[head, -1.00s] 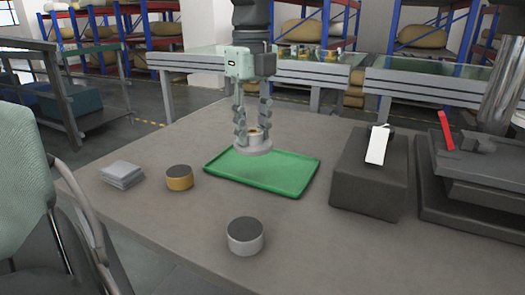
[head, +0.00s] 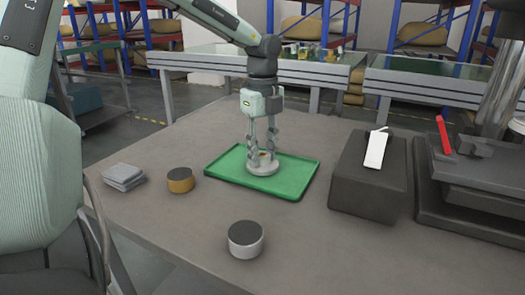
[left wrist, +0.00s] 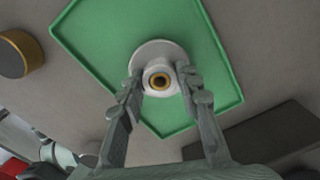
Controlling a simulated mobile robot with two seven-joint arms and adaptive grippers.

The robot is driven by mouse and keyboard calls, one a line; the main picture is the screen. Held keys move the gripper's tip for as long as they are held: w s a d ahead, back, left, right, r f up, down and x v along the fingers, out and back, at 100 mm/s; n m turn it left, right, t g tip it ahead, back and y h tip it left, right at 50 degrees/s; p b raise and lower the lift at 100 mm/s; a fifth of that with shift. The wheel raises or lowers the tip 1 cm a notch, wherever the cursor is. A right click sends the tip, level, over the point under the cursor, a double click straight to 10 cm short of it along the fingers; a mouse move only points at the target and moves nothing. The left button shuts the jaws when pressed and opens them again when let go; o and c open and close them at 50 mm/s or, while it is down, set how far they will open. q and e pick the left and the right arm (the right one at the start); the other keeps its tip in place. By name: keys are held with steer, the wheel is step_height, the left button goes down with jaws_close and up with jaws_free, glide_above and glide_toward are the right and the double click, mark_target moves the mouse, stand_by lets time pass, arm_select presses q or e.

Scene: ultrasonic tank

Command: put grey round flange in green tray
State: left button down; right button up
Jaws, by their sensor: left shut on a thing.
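The grey round flange (head: 263,169) has a wide round base and a narrower hub with a brass-coloured bore. My left gripper (head: 262,152) is shut on its hub from above. The flange is over the middle of the green tray (head: 222,167), low and at or very near its floor; I cannot tell whether it touches. The left wrist view shows the flange (left wrist: 160,62) between the fingertips (left wrist: 160,82), with the green tray (left wrist: 100,52) around it. My right gripper is not in view.
A brass-sided cylinder (head: 180,181) and grey stacked pads (head: 123,177) lie left of the tray. A silver cylinder (head: 246,240) stands in front. A dark block (head: 367,190) with a white handle (head: 376,149) and a machine with a red lever (head: 443,135) stand to the right.

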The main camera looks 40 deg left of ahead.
arm_select(q)
steer(key=shift+f, duration=0.1)
steer(key=c, duration=1.2)
jaws_free()
steer(key=shift+o, duration=0.7)
step_height(320, 180, up, 12)
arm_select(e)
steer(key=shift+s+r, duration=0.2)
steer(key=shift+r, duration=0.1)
